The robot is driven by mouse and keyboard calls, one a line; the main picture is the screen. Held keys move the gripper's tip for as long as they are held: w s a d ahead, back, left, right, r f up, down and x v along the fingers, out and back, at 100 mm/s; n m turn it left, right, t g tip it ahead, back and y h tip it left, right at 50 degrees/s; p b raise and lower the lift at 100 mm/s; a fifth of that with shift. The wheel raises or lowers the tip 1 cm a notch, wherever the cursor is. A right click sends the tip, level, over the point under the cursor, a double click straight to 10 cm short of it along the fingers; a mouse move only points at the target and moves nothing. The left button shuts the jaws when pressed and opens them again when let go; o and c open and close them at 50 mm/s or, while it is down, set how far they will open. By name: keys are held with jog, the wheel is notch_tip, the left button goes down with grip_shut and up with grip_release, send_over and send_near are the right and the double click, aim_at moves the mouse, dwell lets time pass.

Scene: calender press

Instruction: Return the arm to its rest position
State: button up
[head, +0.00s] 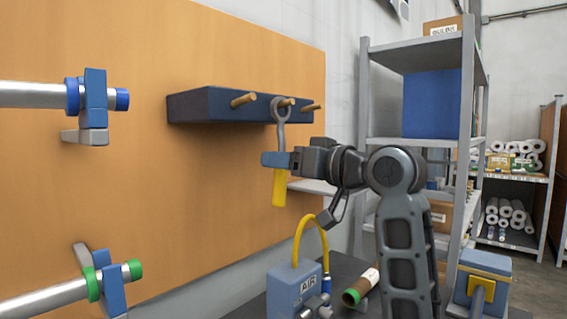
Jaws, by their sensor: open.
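My gripper (277,159) is at the middle of the head view, in front of the orange panel, with its blue fingertips pointing left. It is open. A grey tool with a ring end and a yellow handle (279,190) hangs upright from the middle peg of a dark blue peg rack (215,105). The fingertips overlap the tool where the shaft meets the handle; I cannot tell whether they touch it. My arm reaches up from the lower right, bent at the elbow.
Two rollers with blue collars (94,95) and green collars (110,283) jut in from the left. A grey shelf (420,142) rises behind my arm.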

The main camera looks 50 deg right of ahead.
jog(key=s+b, duration=0.1)
jog(key=s, duration=0.6)
jog(key=shift+s, duration=0.15)
jog(key=shift+s+d, duration=0.1)
jog(key=shift+s, duration=0.05)
